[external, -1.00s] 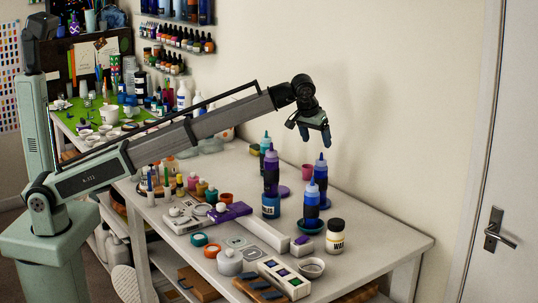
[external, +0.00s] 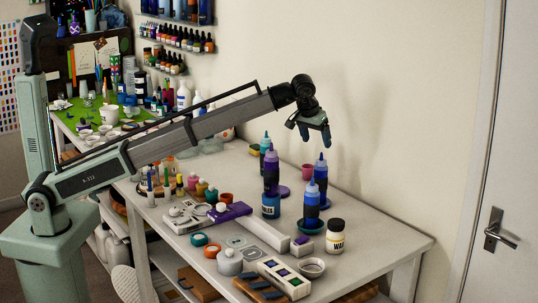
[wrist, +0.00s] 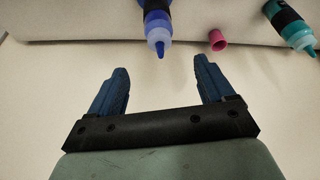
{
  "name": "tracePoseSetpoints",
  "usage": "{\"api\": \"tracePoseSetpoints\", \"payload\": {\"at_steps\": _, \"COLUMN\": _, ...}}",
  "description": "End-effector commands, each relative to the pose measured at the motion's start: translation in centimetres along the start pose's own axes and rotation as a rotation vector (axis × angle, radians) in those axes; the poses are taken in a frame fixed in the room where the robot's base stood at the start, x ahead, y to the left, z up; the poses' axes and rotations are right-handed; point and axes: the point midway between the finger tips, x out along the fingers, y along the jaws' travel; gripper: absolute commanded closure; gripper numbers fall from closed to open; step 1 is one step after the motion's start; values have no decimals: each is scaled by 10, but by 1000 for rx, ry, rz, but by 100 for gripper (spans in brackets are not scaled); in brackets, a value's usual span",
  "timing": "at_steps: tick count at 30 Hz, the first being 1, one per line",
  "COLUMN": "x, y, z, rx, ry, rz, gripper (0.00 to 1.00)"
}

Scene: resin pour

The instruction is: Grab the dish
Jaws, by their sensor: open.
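Several dish-like things stand on the table, and I cannot tell which one is meant. A small pale round dish (external: 311,267) sits near the front edge beside a white tray. A teal dish (external: 311,227) lies at the foot of a blue bottle (external: 312,208). A purple dish (external: 282,192) lies by another bottle farther back. My gripper (external: 315,134) is open and empty, high above the back of the table. In the wrist view my gripper (wrist: 160,78) shows both blue fingers apart with nothing between them; no dish can be made out there.
A wax jar (external: 335,236), a pink cup (external: 307,172) and a teal bottle (wrist: 290,24) are around. A white tray (external: 284,277) lies in front.

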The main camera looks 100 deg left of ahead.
Motion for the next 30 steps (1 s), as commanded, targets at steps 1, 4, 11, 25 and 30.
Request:
{"api": "tracePoseSetpoints", "payload": {"at_steps": 1, "x": 0, "y": 0, "z": 0, "rx": 0, "ry": 0, "rz": 0, "gripper": 18}}
{"api": "tracePoseSetpoints", "payload": {"at_steps": 4, "x": 0, "y": 0, "z": 0, "rx": 0, "ry": 0, "rz": 0, "gripper": 18}}
{"api": "tracePoseSetpoints", "payload": {"at_steps": 11, "x": 0, "y": 0, "z": 0, "rx": 0, "ry": 0, "rz": 0, "gripper": 11}}
{"api": "tracePoseSetpoints", "payload": {"at_steps": 25, "x": -6, "y": 16, "z": 14, "rx": 22, "ry": 0, "rz": 9, "gripper": 0}}
{"api": "tracePoseSetpoints", "payload": {"at_steps": 30, "x": -16, "y": 71, "z": 69, "rx": 101, "ry": -9, "rz": 32, "gripper": 0}}
